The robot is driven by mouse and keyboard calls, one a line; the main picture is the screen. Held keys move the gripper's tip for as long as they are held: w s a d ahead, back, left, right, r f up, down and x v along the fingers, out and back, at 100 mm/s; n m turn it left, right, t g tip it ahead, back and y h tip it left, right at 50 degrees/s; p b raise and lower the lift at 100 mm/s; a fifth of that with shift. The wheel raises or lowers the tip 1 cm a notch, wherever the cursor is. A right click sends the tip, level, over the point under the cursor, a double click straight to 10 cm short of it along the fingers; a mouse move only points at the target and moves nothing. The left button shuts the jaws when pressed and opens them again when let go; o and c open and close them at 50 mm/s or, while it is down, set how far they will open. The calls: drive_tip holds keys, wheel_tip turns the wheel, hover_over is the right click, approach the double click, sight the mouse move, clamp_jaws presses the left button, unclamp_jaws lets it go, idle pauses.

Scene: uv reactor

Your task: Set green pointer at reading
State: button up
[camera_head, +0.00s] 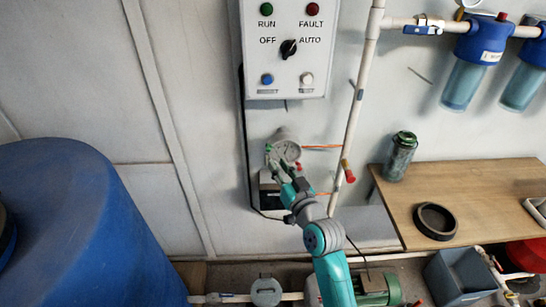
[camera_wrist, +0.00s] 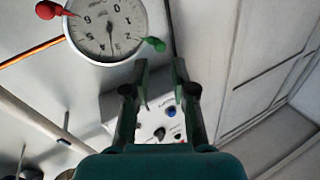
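A round white dial gauge (camera_head: 287,150) is fixed to the wall below the control panel. In the wrist view its face (camera_wrist: 105,28) is partly cut off by the top edge, and a thin dark needle points downward. A green pointer (camera_wrist: 154,44) with a rounded tip sticks out from the dial's lower right rim. A red pointer (camera_wrist: 50,10) sticks out at its left. My gripper (camera_wrist: 160,66) is open, with a gap between its fingertips. The green pointer appears just beyond the left fingertip; I cannot tell whether they touch. In the head view my gripper (camera_head: 274,170) is in front of the gauge's lower left.
A control panel (camera_head: 286,50) with knobs and lights hangs above the gauge. A white pipe (camera_head: 354,110) runs to the right. A blue tank (camera_head: 90,230) stands left and a wooden table (camera_head: 470,190) right.

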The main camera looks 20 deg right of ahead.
drive_tip(key=shift+s+d+f, duration=0.1)
drive_tip(key=shift+s+d, duration=0.1)
drive_tip(key=shift+s, duration=1.2)
drive_tip(key=shift+s+d+f, duration=0.1)
drive_tip(key=shift+s+d, duration=0.05)
drive_tip(key=shift+s, duration=1.2)
drive_tip(key=s+f+g+h, duration=0.1)
drive_tip(key=s+f, duration=0.3)
drive_tip(key=s, duration=0.4)
drive_tip(key=s+f+m, duration=0.1)
drive_tip(key=s+f, duration=0.4)
drive_tip(key=s, duration=0.2)
drive_tip(key=s+f+g+h, duration=0.1)
drive_tip(key=s+f, duration=0.3)
drive_tip(key=s, duration=0.4)
drive_tip(key=s+a+r+n+g, duration=0.1)
drive_tip(key=s+r, duration=0.1)
drive_tip(key=s, duration=2)
drive_tip(key=shift+a+r+n+g, duration=0.2)
drive_tip(key=shift+n+g, duration=0.1)
drive_tip(key=shift+g, duration=0.1)
